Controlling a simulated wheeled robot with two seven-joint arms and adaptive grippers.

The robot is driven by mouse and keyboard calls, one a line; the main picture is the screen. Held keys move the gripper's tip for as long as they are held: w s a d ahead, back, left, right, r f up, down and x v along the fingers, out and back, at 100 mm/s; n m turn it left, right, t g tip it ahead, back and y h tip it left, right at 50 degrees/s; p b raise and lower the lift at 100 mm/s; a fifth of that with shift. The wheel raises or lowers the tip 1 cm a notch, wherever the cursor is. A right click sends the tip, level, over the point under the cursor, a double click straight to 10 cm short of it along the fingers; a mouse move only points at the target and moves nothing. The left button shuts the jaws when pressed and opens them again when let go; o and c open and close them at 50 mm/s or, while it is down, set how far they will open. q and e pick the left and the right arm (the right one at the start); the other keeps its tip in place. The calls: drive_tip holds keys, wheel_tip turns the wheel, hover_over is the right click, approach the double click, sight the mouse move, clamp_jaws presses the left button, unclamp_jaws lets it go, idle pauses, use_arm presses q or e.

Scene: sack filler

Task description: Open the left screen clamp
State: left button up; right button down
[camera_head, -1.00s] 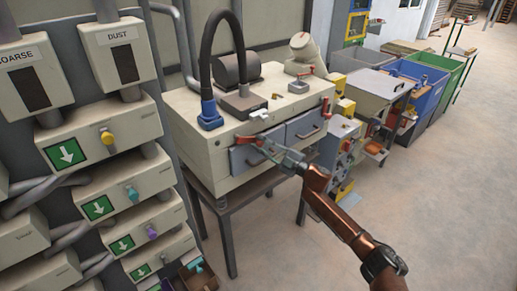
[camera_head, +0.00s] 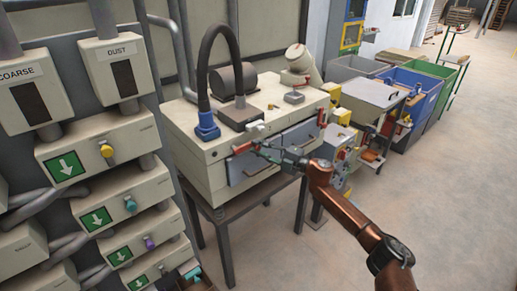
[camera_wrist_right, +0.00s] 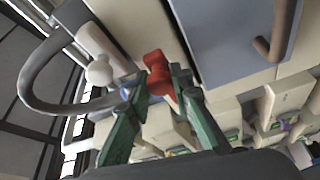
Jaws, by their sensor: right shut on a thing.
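The screen machine is a beige box (camera_head: 195,155) on a dark stand, with blue-grey front panels (camera_head: 250,172). The left screen clamp has a red handle (camera_head: 242,148) at the left of its upper front edge; it also shows in the right wrist view (camera_wrist_right: 156,72). My right gripper (camera_head: 256,149) reaches this handle from the right. In the wrist view its green fingers (camera_wrist_right: 157,88) lie on either side of the red handle and are shut on it. The fingertips partly cover the handle. My left gripper is not in view.
A second red clamp handle (camera_head: 323,114) is at the machine's right front corner. A black hose (camera_head: 209,60) with a blue fitting (camera_head: 207,125) rises from its top. Beige valve boxes (camera_head: 98,148) stand close on the left. The floor at right is open.

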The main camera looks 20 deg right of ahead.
drive_tip(key=shift+r, duration=0.1)
drive_tip(key=c, duration=1.7)
unclamp_jaws()
drive_tip(key=v, duration=1.2)
